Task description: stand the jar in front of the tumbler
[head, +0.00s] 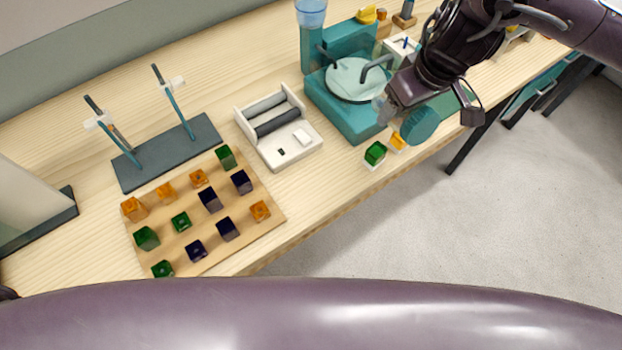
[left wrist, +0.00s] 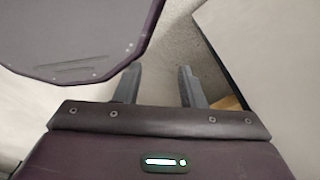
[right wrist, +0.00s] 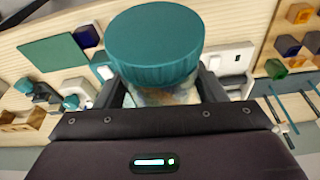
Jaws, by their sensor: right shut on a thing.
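The jar has a ribbed teal lid (head: 420,125) and a clear body with pale, mixed contents (right wrist: 165,95). My right gripper (head: 400,108) is shut around the jar body, and the jar is tilted, near the front edge of the table on the right. In the right wrist view the lid hides part of the body and the fingertips. My left gripper (left wrist: 156,72) is open and empty in the left wrist view, away from the table objects.
A teal machine with a round plate (head: 345,115) stands between the tumbler and my right arm. A green cube (head: 375,150) and an orange cube (head: 397,140) sit by the front edge. A wooden board (head: 265,235) with coloured cubes lies left. Bare table (head: 310,185) fronts the tumbler.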

